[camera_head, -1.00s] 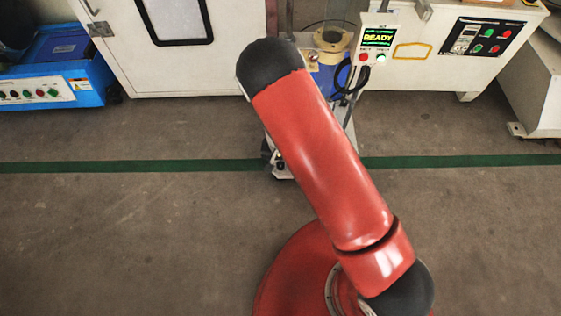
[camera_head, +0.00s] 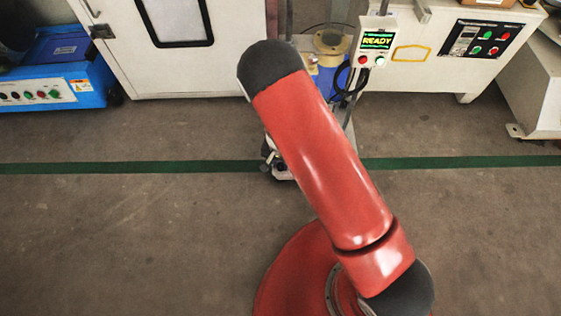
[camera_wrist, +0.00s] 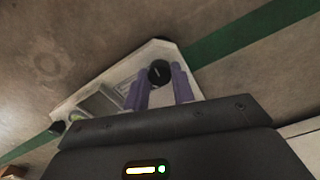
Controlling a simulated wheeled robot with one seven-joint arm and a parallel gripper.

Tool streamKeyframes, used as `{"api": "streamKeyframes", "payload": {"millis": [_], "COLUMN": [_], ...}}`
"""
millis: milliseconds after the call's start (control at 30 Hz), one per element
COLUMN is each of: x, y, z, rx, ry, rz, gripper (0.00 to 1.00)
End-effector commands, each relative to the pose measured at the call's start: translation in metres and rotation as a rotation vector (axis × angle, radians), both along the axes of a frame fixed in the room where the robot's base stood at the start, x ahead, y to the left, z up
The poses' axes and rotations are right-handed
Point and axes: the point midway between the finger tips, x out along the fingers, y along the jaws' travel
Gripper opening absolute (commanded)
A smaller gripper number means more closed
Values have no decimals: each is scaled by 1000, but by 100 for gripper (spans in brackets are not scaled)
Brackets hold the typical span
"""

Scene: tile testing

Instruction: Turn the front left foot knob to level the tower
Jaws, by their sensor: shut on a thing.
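The foot knob (camera_wrist: 159,73) is round and black with a pale mark on its top. It sits at a corner of the pale tower base (camera_wrist: 92,94) in the wrist view. The two purple fingers of my gripper (camera_wrist: 160,79) stand on either side of it, shut on it. In the head view, my red arm hides most of the tower and my gripper. The base's near end (camera_head: 284,175) shows just left of the arm, by the green line. A second black foot (camera_wrist: 57,127) shows at the base's left corner in the wrist view.
A control box (camera_head: 377,40) reading READY stands above the tower, with a black cable beside it. A white cabinet (camera_head: 230,50), a blue machine (camera_head: 80,75) and a white console (camera_head: 450,70) line the back. The floor (camera_head: 130,230) in front is clear.

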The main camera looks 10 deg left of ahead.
Motion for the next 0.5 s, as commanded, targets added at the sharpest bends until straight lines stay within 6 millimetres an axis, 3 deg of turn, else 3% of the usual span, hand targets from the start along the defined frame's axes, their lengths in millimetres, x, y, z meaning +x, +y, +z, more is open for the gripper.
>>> {"api": "streamKeyframes", "payload": {"millis": [500], "x": [0], "y": [0], "z": [2], "rx": [0], "ry": [1], "rz": [-477], "gripper": [2]}}
